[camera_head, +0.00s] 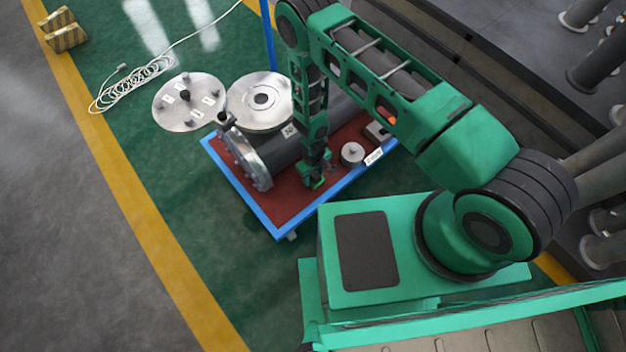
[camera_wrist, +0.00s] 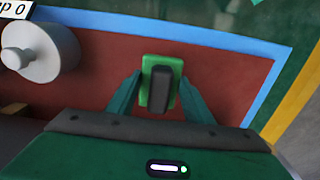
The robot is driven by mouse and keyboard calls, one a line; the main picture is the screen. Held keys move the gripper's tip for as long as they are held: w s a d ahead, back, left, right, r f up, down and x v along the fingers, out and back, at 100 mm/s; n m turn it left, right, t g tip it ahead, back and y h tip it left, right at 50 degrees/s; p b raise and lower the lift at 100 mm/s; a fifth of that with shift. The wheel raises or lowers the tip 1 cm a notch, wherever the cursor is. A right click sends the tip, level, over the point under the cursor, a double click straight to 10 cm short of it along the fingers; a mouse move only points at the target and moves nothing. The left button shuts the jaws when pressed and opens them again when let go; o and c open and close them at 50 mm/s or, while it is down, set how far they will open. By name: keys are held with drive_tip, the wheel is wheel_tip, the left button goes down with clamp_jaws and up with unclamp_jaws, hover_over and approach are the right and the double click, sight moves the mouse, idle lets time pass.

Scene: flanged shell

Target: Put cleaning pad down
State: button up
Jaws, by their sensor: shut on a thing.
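The cleaning pad is a small green pad with a dark grip block on top (camera_wrist: 161,90). In the wrist view it sits between the two green fingers of my gripper (camera_wrist: 160,80), which is shut on it. The pad is over the red surface of the blue-edged workstand (camera_wrist: 235,80); I cannot tell whether it touches. In the head view my gripper (camera_head: 315,181) points down over the red top near the front of the stand (camera_head: 285,205), and the pad is mostly hidden there.
A grey flanged shell (camera_head: 262,150) lies on the stand left of my gripper. A small round metal part (camera_head: 352,153) and a white label plate (camera_head: 374,156) are to its right. Metal discs (camera_head: 188,101) and a coiled white cable (camera_head: 130,83) are beyond. The red front corner is clear.

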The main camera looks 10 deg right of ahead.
sight(313, 181)
drive_tip(key=shift+f, duration=2)
drive_tip(key=o, duration=1.1)
drive_tip(key=shift+f, duration=0.1)
wheel_tip(313, 181, up, 12)
drive_tip(key=shift+r, duration=0.15)
drive_tip(key=shift+s, duration=0.1)
